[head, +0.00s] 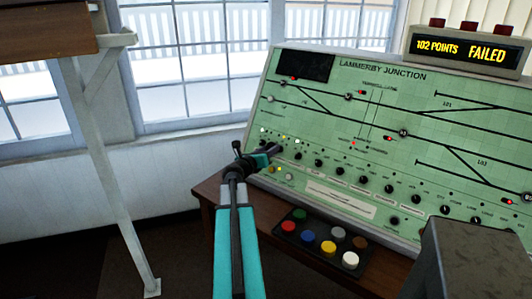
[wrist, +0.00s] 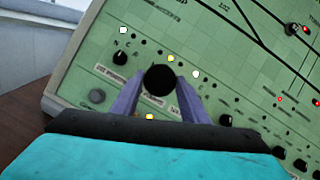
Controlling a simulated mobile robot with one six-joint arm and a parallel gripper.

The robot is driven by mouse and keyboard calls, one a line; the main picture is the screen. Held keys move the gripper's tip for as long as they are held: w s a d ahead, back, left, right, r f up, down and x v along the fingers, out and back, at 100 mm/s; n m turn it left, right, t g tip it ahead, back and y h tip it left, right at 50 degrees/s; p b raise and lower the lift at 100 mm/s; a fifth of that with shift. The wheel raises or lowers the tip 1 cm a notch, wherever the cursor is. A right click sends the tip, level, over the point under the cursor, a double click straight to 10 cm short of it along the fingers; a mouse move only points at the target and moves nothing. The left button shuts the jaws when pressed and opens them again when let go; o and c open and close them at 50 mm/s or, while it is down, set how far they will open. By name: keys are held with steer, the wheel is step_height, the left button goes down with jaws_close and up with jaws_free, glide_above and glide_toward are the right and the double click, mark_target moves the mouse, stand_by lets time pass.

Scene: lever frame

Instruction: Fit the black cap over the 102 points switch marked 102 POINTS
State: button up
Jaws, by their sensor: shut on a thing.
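My gripper (head: 268,153) is at the lower left of the green panel. In the wrist view its two pale purple fingers (wrist: 160,92) are shut on a round black cap (wrist: 160,80). The cap is in front of the panel's row of switches and hides what lies directly behind it. I cannot tell whether it touches the panel. A black switch knob (wrist: 120,57) with a small label stands to its upper left. The labels beside the fingers are partly covered and too small to read surely, so I cannot single out the switch marked 102 POINTS.
The green Lammerby Junction panel (head: 330,101) slopes up from a brown desk (head: 213,190). A black tray (head: 322,258) of coloured caps lies in front. A display (head: 465,50) reads "102 POINTS FAILED". A grey box (head: 478,255) stands at lower right. A pale post (head: 107,170) stands left.

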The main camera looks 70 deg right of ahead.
steer(key=shift+s+d+f+b, duration=0.15)
steer(key=shift+d+f+b, duration=0.2)
steer(key=shift+d, duration=0.25)
steer(key=shift+s+d+f+b, duration=0.15)
steer(key=shift+d+f+b, duration=0.15)
steer(key=shift+d, duration=0.3)
steer(key=shift+s+d+f, duration=0.25)
steer(key=shift+d+f, duration=0.25)
steer(key=shift+d, duration=0.35)
steer(key=shift+d, duration=0.1)
steer(key=o, duration=1.1)
steer(key=shift+o, duration=0.5)
steer(key=o, duration=0.4)
steer(key=shift+w+a+r+p, duration=0.3)
steer(key=shift+a+r+p, duration=0.35)
steer(key=shift+a, duration=0.5)
steer(key=shift+w+a+r+p, duration=0.35)
steer(key=shift+a+r+p, duration=0.3)
steer(key=shift+a, duration=0.5)
steer(key=shift+w+a+r+p, duration=0.3)
steer(key=shift+a+r+p, duration=0.3)
steer(key=shift+a, duration=0.55)
